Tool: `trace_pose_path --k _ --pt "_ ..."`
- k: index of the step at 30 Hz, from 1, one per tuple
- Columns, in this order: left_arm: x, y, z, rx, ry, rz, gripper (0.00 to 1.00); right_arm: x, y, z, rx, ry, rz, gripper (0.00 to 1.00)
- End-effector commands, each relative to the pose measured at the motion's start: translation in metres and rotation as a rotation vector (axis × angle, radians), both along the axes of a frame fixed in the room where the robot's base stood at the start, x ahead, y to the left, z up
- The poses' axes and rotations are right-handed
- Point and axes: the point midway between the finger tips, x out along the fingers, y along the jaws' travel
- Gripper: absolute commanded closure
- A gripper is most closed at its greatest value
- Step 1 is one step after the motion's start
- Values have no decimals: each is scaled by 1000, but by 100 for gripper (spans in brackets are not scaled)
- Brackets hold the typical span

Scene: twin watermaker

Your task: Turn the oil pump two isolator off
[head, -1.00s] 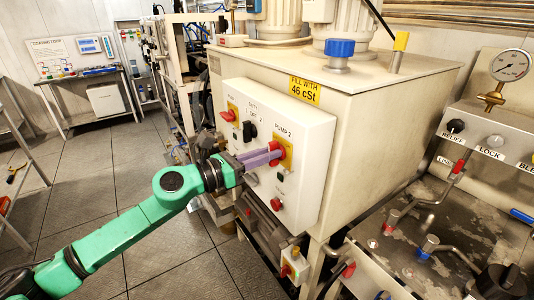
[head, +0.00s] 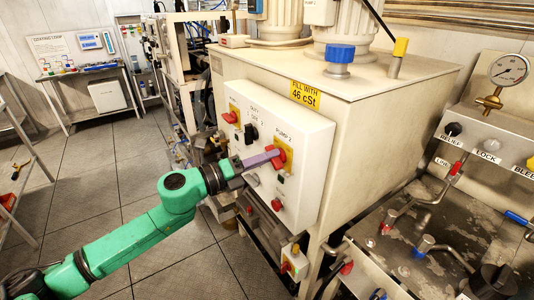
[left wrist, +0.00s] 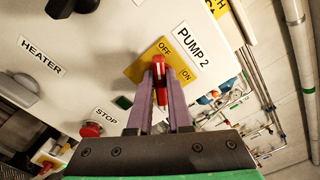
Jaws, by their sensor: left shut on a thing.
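The pump 2 isolator is a red rotary handle (head: 279,156) on a yellow plate (left wrist: 146,66) on the white panel, with OFF and ON printed on the plate. My left gripper (head: 270,157) reaches it from the left in the head view, its purple fingers at the handle. In the left wrist view the left gripper (left wrist: 161,95) is shut on the red handle (left wrist: 158,72), one finger on each side. The handle's tip is near the word OFF; I cannot tell exactly which mark it points to. My right gripper is not in view.
The same white panel (head: 313,135) carries another red isolator (head: 231,117), a black duty switch (head: 251,132) and a red stop button (head: 277,204). The heater knob is left in the wrist view. A bench with valves (head: 450,225) stands at the right.

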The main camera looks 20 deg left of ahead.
Motion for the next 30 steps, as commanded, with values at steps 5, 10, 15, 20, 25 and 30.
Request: trace_pose_path --k 5,10,15,20,25,30 --pt "1 1 2 -130 106 3 100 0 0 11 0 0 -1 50" --pt "1 2 1 -248 203 3 100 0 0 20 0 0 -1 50" --pt "2 2 0 -348 285 3 100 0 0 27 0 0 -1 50" --pt "2 2 -1 -417 343 3 100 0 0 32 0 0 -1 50" --pt "2 2 -3 -464 382 3 100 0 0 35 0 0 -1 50" --pt "2 2 -3 -486 399 3 100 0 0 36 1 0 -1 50"
